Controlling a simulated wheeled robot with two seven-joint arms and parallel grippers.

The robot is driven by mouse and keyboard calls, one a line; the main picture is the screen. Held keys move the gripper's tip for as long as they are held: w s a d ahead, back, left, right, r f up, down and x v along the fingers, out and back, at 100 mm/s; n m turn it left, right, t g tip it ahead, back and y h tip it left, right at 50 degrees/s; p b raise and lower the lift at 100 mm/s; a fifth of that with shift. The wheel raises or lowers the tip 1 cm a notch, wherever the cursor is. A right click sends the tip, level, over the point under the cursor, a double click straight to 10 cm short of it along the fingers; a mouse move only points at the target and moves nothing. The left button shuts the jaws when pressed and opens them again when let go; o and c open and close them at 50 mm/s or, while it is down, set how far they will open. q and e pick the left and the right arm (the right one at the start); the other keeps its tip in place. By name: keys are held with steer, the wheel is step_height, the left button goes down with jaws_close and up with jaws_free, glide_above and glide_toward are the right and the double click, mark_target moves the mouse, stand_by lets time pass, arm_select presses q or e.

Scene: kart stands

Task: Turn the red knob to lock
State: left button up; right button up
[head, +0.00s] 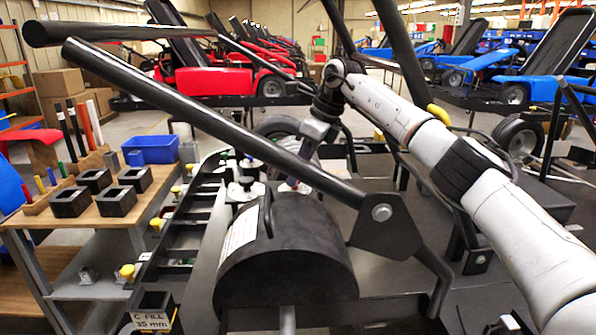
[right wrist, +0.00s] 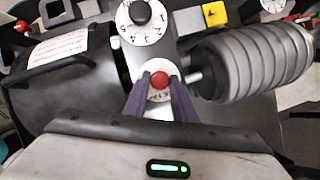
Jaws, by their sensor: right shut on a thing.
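The red knob (right wrist: 159,80) sits on a white round dial face in the right wrist view. My right gripper (right wrist: 160,88) has its two purple fingers closed around the knob, one on each side. A second white dial with a black knob (right wrist: 140,12) is above the red one in the right wrist view. My left gripper does not show in either view.
A black drum (head: 285,265) with a white label stands in front, with thick black bars crossing above it. A ribbed grey cylinder (right wrist: 255,62) lies right of the knob. A wooden table (head: 110,212) with black blocks and a blue bin (head: 150,149) is at the left.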

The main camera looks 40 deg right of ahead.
stand_by(0.5)
steer(key=o, duration=1)
steer(key=shift+o, duration=0.2)
step_height(320, 180, up, 10)
